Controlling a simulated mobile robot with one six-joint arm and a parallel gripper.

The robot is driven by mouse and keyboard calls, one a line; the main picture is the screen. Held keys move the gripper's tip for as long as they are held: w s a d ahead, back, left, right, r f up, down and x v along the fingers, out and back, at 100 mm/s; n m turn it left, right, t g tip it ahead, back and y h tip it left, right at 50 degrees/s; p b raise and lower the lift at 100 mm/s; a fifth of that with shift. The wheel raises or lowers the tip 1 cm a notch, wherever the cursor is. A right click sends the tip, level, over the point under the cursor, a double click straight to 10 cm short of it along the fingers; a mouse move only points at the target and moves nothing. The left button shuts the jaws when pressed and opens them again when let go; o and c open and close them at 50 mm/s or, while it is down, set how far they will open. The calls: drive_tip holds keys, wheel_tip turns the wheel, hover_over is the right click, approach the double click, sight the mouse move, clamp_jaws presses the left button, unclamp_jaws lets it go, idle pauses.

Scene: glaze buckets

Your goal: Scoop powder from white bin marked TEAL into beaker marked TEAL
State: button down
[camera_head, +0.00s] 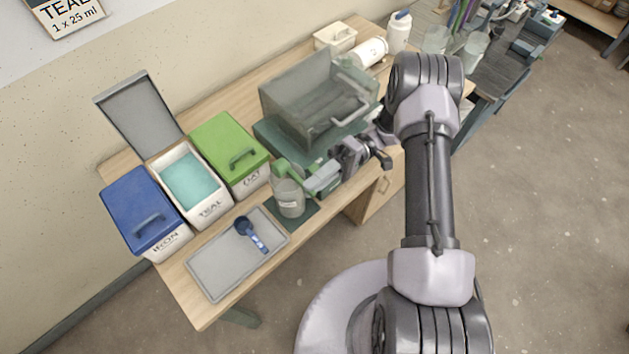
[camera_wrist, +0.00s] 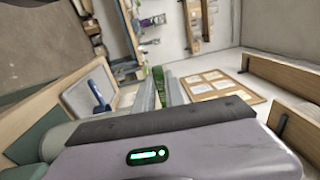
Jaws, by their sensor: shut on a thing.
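The white bin marked TEAL (camera_head: 212,209) stands open, with teal powder (camera_head: 188,180) inside and its grey lid (camera_head: 138,112) raised. A clear beaker (camera_head: 291,200) stands on a dark green mat to the right of the bins; I cannot read a mark on it. My gripper (camera_head: 312,183) is shut on a green scoop (camera_head: 284,170), whose head is at the beaker's mouth. I cannot tell whether the scoop holds powder or touches the rim. In the wrist view, a bit of the green scoop (camera_wrist: 158,74) shows between my gripper's fingers (camera_wrist: 160,92).
A blue-lidded bin marked IRON (camera_head: 145,213) and a green-lidded bin (camera_head: 229,151) flank the TEAL bin. A grey tray (camera_head: 212,274) with a blue scoop (camera_head: 251,234) lies in front. A clear box (camera_head: 308,92) stands behind my gripper. A wall sign (camera_head: 68,12) reads TEAL, 1 x 25 ml.

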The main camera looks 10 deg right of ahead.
idle(0.4)
wheel_tip(320, 180, up, 5)
drive_tip(key=t+h+p, duration=0.1)
drive_tip(key=t+h, duration=0.2)
drive_tip(key=h, duration=0.1)
drive_tip(key=t+h+p, duration=0.1)
drive_tip(key=t+h, duration=0.2)
drive_tip(key=h, duration=0.2)
drive_tip(key=t+h, duration=0.3)
drive_tip(key=h, duration=0.2)
drive_tip(key=shift+t+p, duration=0.4)
